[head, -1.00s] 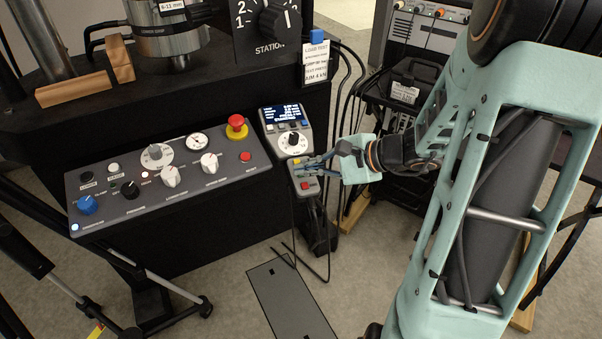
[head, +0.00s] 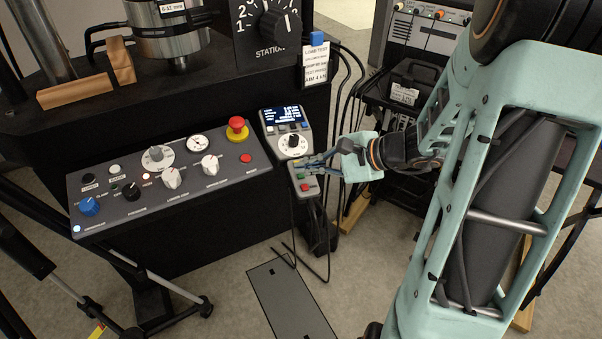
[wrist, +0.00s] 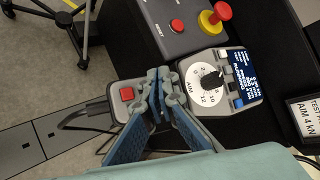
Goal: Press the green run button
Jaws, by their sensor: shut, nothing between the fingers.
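A small grey button box (head: 310,188) stands on a post below the display unit. Its red button (head: 305,187) is at the near end, and a green button (head: 301,175) shows just above it in the head view. My gripper (head: 297,163) is shut and empty, its fingertips over the far part of the box. In the wrist view the fingertips (wrist: 160,82) cover part of the box beside the red button (wrist: 127,93), and the green button is hidden. I cannot tell whether the fingertips touch the box.
A display unit (head: 286,132) with a white dial adjoins the box. A sloped control panel (head: 150,208) with a red-and-yellow emergency stop (head: 237,128) is to the left. Cables hang behind my gripper. A load test card (head: 316,65) is above.

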